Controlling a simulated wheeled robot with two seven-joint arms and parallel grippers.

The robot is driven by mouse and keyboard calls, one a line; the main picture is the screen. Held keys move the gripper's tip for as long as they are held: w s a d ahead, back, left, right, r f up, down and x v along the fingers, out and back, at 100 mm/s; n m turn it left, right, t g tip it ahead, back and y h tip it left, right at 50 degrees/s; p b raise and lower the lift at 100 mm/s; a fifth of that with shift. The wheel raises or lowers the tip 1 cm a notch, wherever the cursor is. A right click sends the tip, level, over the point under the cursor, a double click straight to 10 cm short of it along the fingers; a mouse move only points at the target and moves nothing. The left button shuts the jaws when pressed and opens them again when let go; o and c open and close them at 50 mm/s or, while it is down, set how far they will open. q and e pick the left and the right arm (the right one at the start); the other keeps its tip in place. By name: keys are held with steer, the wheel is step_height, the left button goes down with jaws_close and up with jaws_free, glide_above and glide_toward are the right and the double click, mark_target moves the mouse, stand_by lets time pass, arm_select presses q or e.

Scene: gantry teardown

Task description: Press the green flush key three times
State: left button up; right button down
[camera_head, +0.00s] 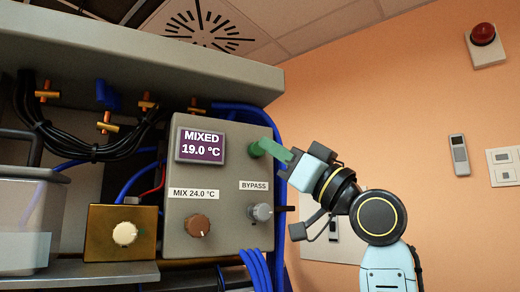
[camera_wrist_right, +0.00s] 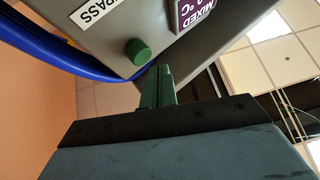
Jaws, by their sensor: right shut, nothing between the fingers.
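The green flush key (camera_head: 256,149) is a round button on the upper right of the grey control box (camera_head: 180,237). In the right wrist view the key (camera_wrist_right: 137,52) sticks out of the box face. My right gripper (camera_head: 268,147) has green fingers, closed together and empty. In the head view its tips appear right beside the key and overlap its right edge. In the right wrist view the fingertips (camera_wrist_right: 160,72) lie just to the right of and below the key, with a small gap in the picture. Contact cannot be told. My left gripper is not in view.
The box's display (camera_head: 201,146) reads MIXED 19.0 °C. Below sit a brown knob (camera_head: 197,225) and a grey bypass knob (camera_head: 261,212). Blue hoses (camera_head: 255,268) run beside the box. An orange wall with a red alarm light (camera_head: 483,35) stands at right.

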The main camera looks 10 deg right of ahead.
steer(key=shift+w, duration=0.15)
steer(key=shift+w+a, duration=0.1)
steer(key=shift+w, duration=0.2)
steer(key=shift+w+a+p, duration=0.15)
steer(key=shift+w+p, duration=0.3)
steer(key=shift+w, duration=0.1)
stand_by(1.0)
steer(key=shift+s, duration=0.1)
steer(key=shift+s+d, duration=0.25)
steer(key=shift+s, duration=0.65)
steer(key=shift+s+d+b, duration=0.25)
steer(key=shift+s+b, duration=0.05)
steer(key=shift+s, duration=0.65)
steer(key=shift+s+d+b, duration=0.25)
steer(key=shift+s, duration=0.75)
steer(key=shift+s+d+b, duration=0.25)
steer(key=shift+s+b, duration=0.05)
steer(key=shift+s, duration=0.65)
steer(key=shift+w+f, duration=0.1)
steer(key=shift+f, duration=0.05)
